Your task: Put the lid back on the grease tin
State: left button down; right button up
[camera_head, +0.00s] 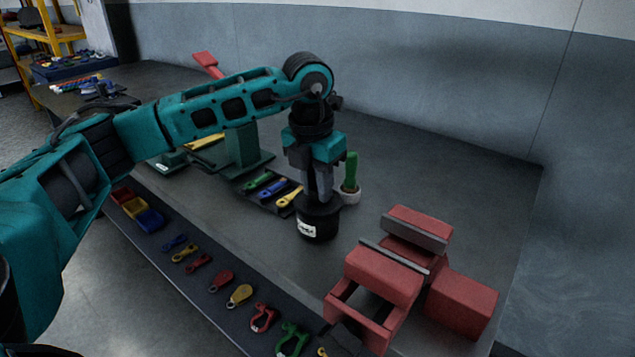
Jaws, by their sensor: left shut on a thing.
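The grease tin (318,229) is a black cylinder with a white label, standing upright on the dark bench. My left gripper (318,194) points straight down over it, its grey fingers reaching to the tin's top. It is shut on the black lid (318,205), which is at the top of the tin. Lid and tin are the same black, so I cannot tell whether the lid is fully seated or level. The fingers hide part of the lid. My right gripper is not in view.
A tray of coloured tools (263,185) lies to the left. A red vise (385,275) stands front right. Shackles and clips line the front edge. The back right bench is clear.

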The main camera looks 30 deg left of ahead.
pick_arm(q)
jog(key=shift+c, duration=1.9)
grip_release()
jog(key=shift+r, duration=0.1)
jog(key=shift+r+p, duration=2.65)
jog(key=shift+r, duration=0.75)
grip_shut()
jog(key=shift+f, duration=0.1)
